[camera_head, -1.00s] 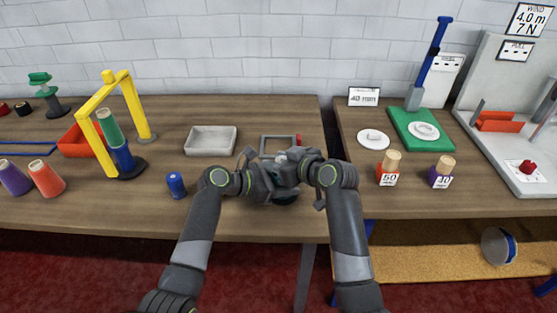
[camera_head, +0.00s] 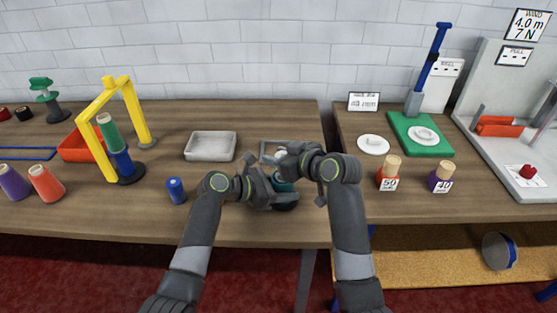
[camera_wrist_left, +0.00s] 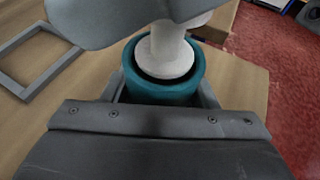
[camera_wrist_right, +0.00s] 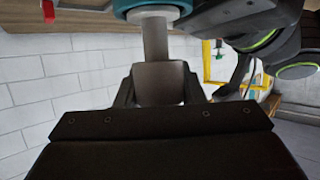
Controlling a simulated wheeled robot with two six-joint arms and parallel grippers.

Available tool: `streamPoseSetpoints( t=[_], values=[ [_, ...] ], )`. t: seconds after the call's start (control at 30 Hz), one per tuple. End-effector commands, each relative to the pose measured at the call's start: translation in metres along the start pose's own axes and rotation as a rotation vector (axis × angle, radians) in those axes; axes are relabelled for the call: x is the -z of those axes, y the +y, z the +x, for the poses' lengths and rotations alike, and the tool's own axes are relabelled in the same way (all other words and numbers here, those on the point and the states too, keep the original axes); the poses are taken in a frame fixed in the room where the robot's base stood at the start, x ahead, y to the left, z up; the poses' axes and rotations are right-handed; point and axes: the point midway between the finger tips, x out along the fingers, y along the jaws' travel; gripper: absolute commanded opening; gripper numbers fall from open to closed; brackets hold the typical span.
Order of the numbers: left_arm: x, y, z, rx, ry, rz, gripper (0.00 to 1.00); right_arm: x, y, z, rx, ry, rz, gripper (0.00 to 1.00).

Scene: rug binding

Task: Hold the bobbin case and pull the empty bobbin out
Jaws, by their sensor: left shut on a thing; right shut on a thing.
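The teal bobbin case (camera_wrist_left: 165,93) is a round cup between the fingers of my left gripper (camera_head: 268,190), which is shut on it. It shows as a teal patch (camera_head: 285,184) in the head view, partly hidden by the grippers. The white bobbin (camera_wrist_left: 168,55) stands in the case mouth with a dark gap around its lower flange. My right gripper (camera_wrist_right: 160,88), above the left one, is shut on the grey-looking far end of the bobbin (camera_wrist_right: 155,40). I cannot tell whether the lower flange is clear of the rim.
A grey square frame (camera_wrist_left: 30,62) lies on the table just behind the grippers. A grey tray (camera_head: 210,146) stands behind to the left, and a blue spool (camera_head: 176,190) stands left of my left arm. A yellow arch (camera_head: 106,130) stands further left.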

Motion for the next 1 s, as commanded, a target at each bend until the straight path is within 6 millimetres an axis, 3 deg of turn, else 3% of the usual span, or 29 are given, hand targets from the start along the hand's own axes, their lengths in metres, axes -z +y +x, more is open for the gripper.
streamPoseSetpoints(
  t=[1.0],
  values=[
    [0.000,0.000,0.000,0.000,0.000,0.000,0.23,0.046,0.000,-0.019,0.000,0.000,0.000,0.12]
  ],
)
